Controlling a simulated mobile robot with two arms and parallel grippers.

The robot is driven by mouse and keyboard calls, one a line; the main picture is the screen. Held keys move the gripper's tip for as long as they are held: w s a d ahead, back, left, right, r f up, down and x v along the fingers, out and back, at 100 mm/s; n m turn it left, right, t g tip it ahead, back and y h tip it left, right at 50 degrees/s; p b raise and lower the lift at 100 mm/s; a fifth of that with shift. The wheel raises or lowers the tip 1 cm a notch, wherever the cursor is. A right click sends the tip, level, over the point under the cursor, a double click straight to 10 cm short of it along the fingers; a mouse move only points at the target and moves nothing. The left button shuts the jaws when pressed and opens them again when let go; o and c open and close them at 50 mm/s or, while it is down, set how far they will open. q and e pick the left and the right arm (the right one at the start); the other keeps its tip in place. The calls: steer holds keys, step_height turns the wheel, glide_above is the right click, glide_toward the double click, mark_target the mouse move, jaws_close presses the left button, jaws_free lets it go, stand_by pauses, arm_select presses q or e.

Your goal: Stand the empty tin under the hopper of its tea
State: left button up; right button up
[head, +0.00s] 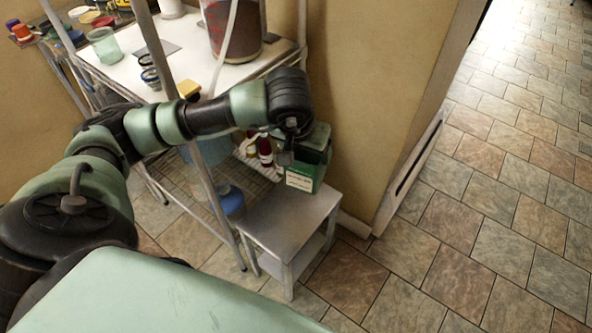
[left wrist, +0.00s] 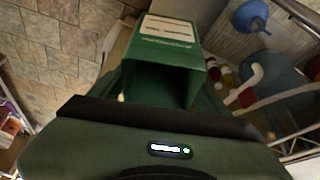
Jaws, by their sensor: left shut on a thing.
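A green tin (head: 308,165) with a white label is at the back end of a small grey table. My left gripper (head: 287,156) is shut on it, with a dark finger against its side. In the left wrist view the tin (left wrist: 168,60) shows its labelled face and a dark, hollow open end towards the camera. I cannot tell whether its base touches the table or hangs just above it. No hopper can be made out in either view. My right gripper is not in view.
The small grey table (head: 285,222) has a bare front part. A metal rack (head: 215,215) stands left of it, with red bottles and a blue container (head: 231,200) low down. A tan wall (head: 350,90) stands behind the tin; tiled floor is clear at right.

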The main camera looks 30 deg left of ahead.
mark_target(297, 156)
arm_select(q)
steer(key=shift+n, duration=0.5)
steer(key=a+f+b, duration=0.1)
steer(key=b, duration=0.1)
steer(key=w+a+f+b, duration=0.1)
steer(key=a+f+b, duration=0.1)
steer(key=b, duration=0.1)
steer(key=w+a+f+b, duration=0.1)
steer(key=f+b, duration=0.1)
steer(key=b, duration=0.1)
steer(key=shift+w+a, duration=0.1)
steer(key=shift+a, duration=0.05)
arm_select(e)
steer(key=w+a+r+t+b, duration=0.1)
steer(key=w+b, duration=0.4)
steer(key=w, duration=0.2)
arm_select(q)
step_height(297, 156, down, 21)
steer(key=w+a+b, duration=0.1)
steer(key=a+b, duration=0.1)
steer(key=b, duration=0.2)
steer(key=shift+a+n+y, duration=0.25)
steer(key=shift+n+y, duration=0.05)
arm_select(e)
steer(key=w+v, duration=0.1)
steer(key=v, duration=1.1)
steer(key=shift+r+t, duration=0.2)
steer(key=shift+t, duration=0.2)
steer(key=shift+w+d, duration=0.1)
